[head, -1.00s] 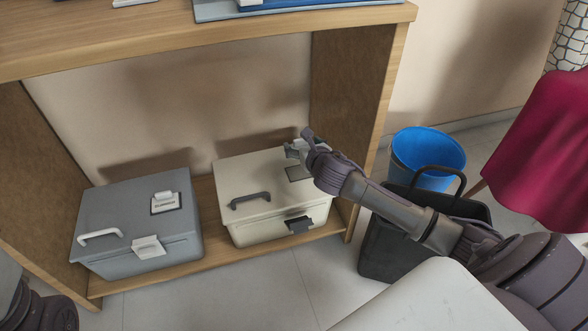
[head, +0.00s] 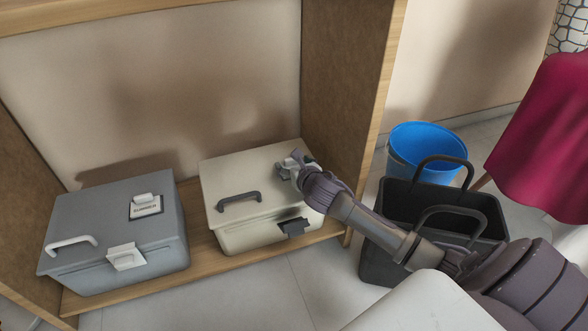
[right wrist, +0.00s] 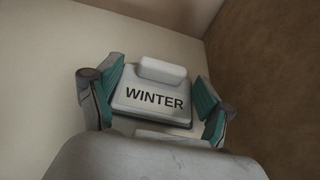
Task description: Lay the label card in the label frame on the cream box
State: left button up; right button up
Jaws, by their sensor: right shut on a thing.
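The cream box (head: 228,178) stands on the low shelf, lid closed, with a dark handle and latch. My right gripper (head: 293,166) is low over the right part of its lid. In the right wrist view the white label card (right wrist: 155,98) reads WINTER and has a raised tab. A thin dark edge shows along the card's near side. The label frame is mostly hidden under the card and gripper, and I cannot tell whether the card is seated in it. My left gripper is out of view.
A grey box (head: 100,215) with a SUMMER label (head: 146,207) stands left of the cream box. The shelf's side panel (head: 340,80) is close on the right. A black basket (head: 385,262) and a blue bin (head: 402,160) stand on the floor to the right.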

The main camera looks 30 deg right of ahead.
jog(key=shift+r, duration=0.1)
jog(key=o, duration=0.7)
